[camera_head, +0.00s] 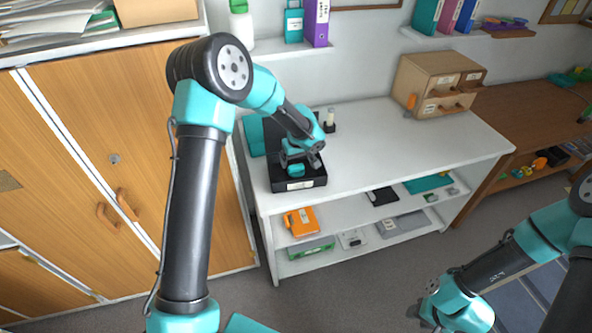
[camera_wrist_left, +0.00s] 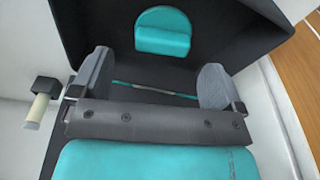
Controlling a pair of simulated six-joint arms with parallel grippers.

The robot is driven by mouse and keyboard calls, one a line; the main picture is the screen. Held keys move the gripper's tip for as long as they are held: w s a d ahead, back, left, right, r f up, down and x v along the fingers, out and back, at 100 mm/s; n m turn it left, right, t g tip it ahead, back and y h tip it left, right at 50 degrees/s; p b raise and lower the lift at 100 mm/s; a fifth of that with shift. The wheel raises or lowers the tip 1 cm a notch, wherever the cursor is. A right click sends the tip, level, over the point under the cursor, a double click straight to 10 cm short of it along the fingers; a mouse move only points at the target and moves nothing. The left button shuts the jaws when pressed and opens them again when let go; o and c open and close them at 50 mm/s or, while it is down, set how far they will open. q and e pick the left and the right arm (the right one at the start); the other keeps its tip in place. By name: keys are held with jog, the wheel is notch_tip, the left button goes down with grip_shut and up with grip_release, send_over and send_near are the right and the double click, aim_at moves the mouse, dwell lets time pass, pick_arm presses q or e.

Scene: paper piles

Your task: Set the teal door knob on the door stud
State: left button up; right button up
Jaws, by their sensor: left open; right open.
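A teal piece with a rounded back and a blocky front (camera_wrist_left: 163,32), seemingly the teal door knob, lies in a black tray (camera_head: 300,184) on the white table. My left gripper (camera_head: 298,162) is over this tray. In the left wrist view its fingers (camera_wrist_left: 154,82) are apart with nothing held between them, and the teal piece is beyond them. A cream peg on a dark block (camera_head: 330,119) stands behind the tray; it also shows in the left wrist view (camera_wrist_left: 38,108). I cannot tell whether it is the door stud. My right gripper (camera_head: 424,312) is open, low at the right.
The white tabletop (camera_head: 390,150) between is clear. Tall wooden cupboard doors (camera_head: 95,125) are at the left. Shelves below hold an orange binder (camera_head: 300,221).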

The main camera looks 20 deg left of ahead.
aim_at(296, 166)
pick_arm(q)
jog(key=shift+f, duration=0.15)
jog(key=shift+a+f, duration=0.15)
jog(key=shift+f, duration=2.35)
jog(key=shift+c, duration=0.4)
jog(key=c, duration=0.9)
